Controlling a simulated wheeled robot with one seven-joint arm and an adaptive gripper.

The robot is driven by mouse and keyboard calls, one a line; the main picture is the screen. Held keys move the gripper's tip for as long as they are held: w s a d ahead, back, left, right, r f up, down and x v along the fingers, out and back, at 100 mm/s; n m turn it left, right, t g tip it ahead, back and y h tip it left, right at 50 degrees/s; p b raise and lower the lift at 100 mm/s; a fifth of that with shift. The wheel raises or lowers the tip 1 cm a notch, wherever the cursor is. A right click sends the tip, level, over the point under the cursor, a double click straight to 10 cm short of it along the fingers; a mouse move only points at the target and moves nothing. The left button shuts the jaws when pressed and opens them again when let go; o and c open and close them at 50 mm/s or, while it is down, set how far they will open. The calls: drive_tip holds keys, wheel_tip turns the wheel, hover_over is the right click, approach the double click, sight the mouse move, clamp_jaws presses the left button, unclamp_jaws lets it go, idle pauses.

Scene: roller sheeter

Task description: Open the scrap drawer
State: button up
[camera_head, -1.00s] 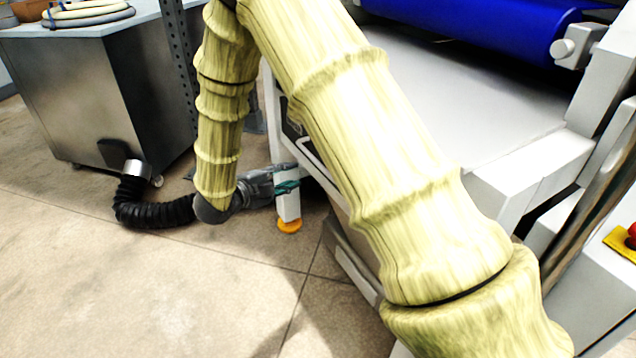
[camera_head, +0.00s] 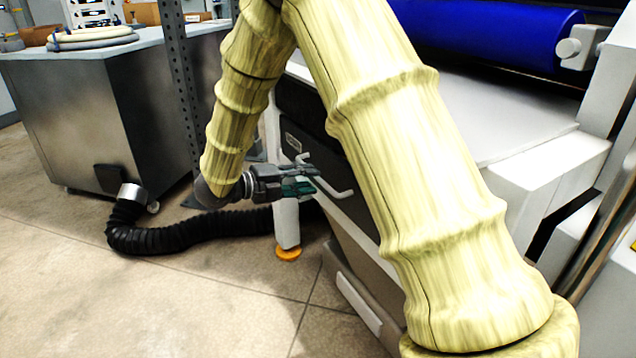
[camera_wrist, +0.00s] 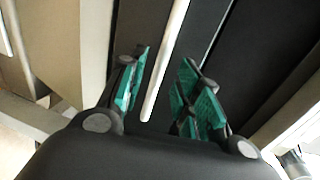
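A dark drawer front (camera_head: 301,143) is set in the side of the white machine, with a pale bar handle (camera_head: 338,191) on it. My arm hides part of this front. My gripper (camera_head: 303,178) is at the handle in the head view. In the wrist view my gripper (camera_wrist: 167,80) is open, with its teal-padded fingers apart. The pale handle bar (camera_wrist: 164,62) runs lengthwise between the fingers, with a gap on each side and dark panel behind it. I cannot tell how deep the bar sits between them. The drawer looks closed.
A beige lower unit with a pale strip (camera_head: 358,300) sits under the drawer. A machine leg with an orange foot (camera_head: 288,252) stands below my gripper. A black hose (camera_head: 165,238) lies on the floor by a steel cabinet (camera_head: 70,120). Floor in front is clear.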

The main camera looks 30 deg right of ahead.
sight(316, 178)
drive_tip(key=shift+b+x, duration=0.35)
drive_tip(key=shift+x, duration=1.65)
clamp_jaws()
